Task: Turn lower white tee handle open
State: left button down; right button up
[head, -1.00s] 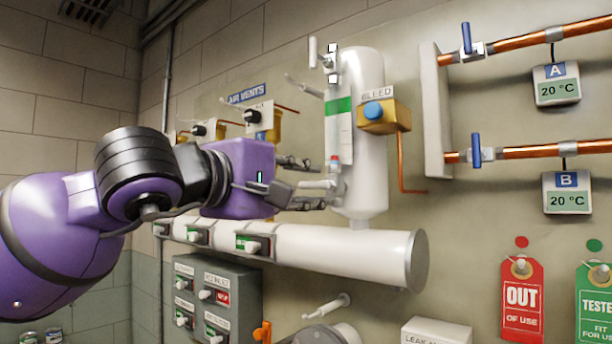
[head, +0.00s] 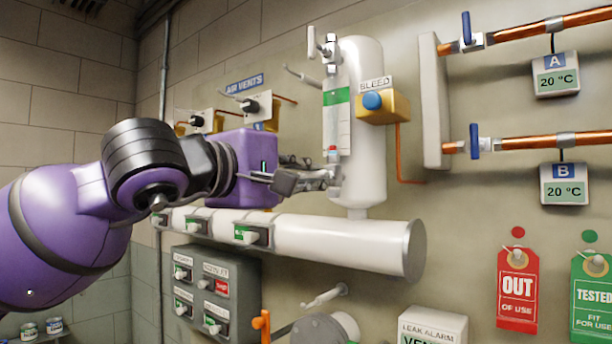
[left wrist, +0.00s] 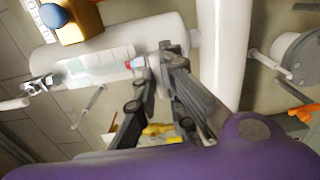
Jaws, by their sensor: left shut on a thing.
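The white vertical vessel (head: 366,130) carries a level gauge (head: 338,118) with a green band and a small red mark near its bottom. My left gripper (head: 328,178) is at the gauge's lower end, its fingers closed together around the lower white tee handle. The fingers hide nearly all of that handle, so its angle cannot be told. In the left wrist view the fingers (left wrist: 160,62) meet beside the gauge's red-marked end (left wrist: 133,64). The upper white tee handle (head: 312,43) stands upright at the gauge's top, clear of the gripper. My right gripper is not in view.
A thick white horizontal pipe (head: 340,246) runs just below the gripper. A yellow bleed box with a blue knob (head: 372,100) is to the right. Air vent valves (head: 250,105) sit behind my arm. A grey switch box (head: 215,290) is below the pipe.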

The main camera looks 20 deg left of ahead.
pick_arm(q)
jog(key=shift+f+n, duration=0.1)
jog(key=shift+n, duration=0.2)
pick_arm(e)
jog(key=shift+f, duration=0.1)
pick_arm(q)
jog(key=n+b, duration=0.1)
jog(key=n, duration=0.1)
jog(key=shift+n, duration=0.3)
jog(key=n, duration=0.3)
jog(key=shift+n+b, duration=0.3)
jog(key=shift+n, duration=0.1)
jog(key=n, duration=0.2)
jog(key=shift+n, duration=0.3)
jog(key=n, duration=0.2)
jog(key=shift+n, duration=0.4)
jog(key=n, duration=0.3)
jog(key=shift+n, duration=1.1)
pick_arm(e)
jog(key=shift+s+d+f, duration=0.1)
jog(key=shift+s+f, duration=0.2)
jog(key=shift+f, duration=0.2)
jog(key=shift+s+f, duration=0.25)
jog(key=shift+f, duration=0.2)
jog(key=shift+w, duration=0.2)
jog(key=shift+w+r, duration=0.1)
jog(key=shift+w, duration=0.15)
